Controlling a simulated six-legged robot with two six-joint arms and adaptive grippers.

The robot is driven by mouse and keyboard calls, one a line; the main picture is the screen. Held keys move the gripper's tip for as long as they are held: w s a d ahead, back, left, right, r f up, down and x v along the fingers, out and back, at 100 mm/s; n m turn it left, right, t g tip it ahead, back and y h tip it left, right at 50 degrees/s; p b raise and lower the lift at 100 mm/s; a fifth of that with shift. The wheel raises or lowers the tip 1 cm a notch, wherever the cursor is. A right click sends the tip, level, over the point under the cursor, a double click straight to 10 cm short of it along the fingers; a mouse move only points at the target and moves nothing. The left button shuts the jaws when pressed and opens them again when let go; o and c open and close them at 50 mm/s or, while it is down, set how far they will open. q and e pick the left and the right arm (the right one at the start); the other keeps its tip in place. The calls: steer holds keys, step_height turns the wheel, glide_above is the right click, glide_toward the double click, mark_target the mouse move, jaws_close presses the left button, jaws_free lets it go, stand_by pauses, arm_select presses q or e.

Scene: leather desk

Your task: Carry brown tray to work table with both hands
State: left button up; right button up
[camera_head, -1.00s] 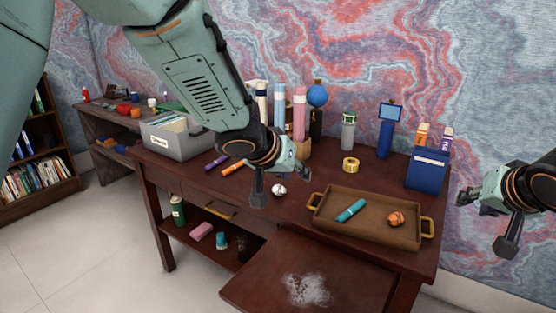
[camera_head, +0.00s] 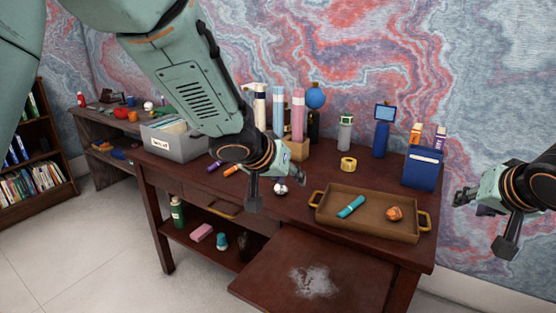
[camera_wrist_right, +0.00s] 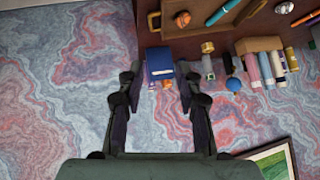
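The brown tray (camera_head: 372,226) lies flat on the dark wood desk (camera_head: 290,212) at its right side, with a brass handle at each end. A teal marker (camera_head: 351,206) and an orange ball-like item (camera_head: 394,214) lie in it. My left gripper (camera_head: 277,190) is open and empty above the desk, left of the tray and apart from it. My right gripper (camera_head: 483,222) is open and empty, right of the tray and off the desk's edge. The right wrist view shows its two fingers (camera_wrist_right: 158,95) spread, with a corner of the tray (camera_wrist_right: 180,24) beyond them.
A blue box (camera_head: 422,169) stands behind the tray's right end. A tape roll (camera_head: 348,164), a small white ball (camera_head: 281,189) and upright tubes (camera_head: 297,115) stand behind and left. A pulled-out board (camera_head: 270,275) with white powder juts out in front. A grey bin (camera_head: 172,139) sits farther left.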

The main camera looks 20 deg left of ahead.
steer(key=v, duration=0.5)
steer(key=shift+s+d+r, duration=0.2)
steer(key=shift+r, duration=0.15)
steer(key=shift+s+d, duration=0.15)
steer(key=shift+d, duration=0.05)
